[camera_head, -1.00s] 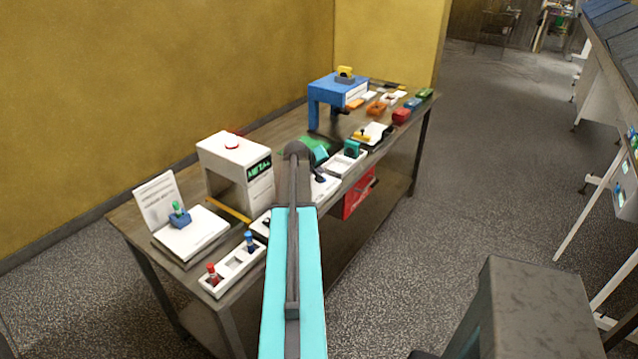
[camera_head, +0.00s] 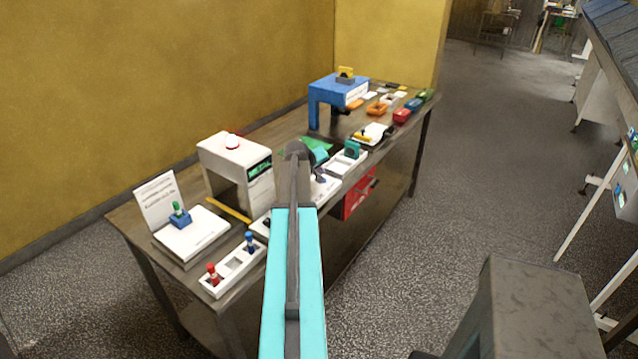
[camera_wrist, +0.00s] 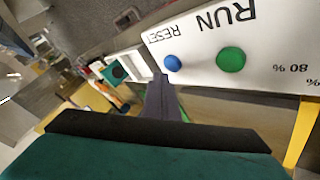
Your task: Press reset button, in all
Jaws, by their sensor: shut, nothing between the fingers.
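In the wrist view a white panel (camera_wrist: 262,62) carries the words RESET and RUN. A round blue button (camera_wrist: 172,62) sits by RESET and a round green button (camera_wrist: 230,60) by RUN. My gripper (camera_wrist: 158,82) is shut and empty, its dark fingertips just beside the blue button. I cannot tell whether they touch it. In the head view my arm reaches over the bench, its end over the middle of the bench, and hides much of what lies beneath; I cannot make out the buttons there.
The bench (camera_head: 130,220) stands along a yellow wall. A white box marked METAL (camera_head: 235,165), a white base with a blue-green knob (camera_head: 190,232), a white tray with red and blue pegs (camera_head: 232,272) and a blue stand (camera_head: 338,88) crowd its top. Open floor lies right.

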